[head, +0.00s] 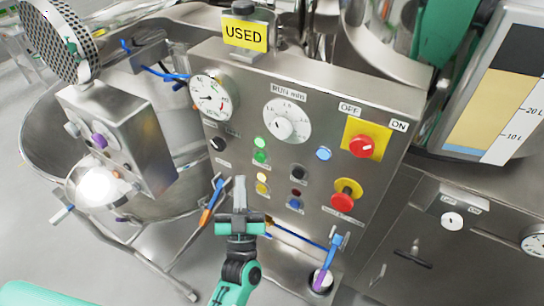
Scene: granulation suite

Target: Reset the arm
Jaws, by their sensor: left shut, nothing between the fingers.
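My left gripper (239,190) shows at the bottom centre of the head view, on a teal and dark arm. Its fingers are together, with nothing between them. It points up toward the lower left part of the steel control panel (335,95). Whether it touches the panel I cannot tell. My right gripper does not show.
The panel carries a pressure gauge (212,98), a dial (285,122), a red rotary switch (363,145), a red mushroom button (344,199) and several lamps. A yellow USED sign (243,34) tops it. A smaller steel box (120,135) stands left. Blue-handled valves flank the gripper.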

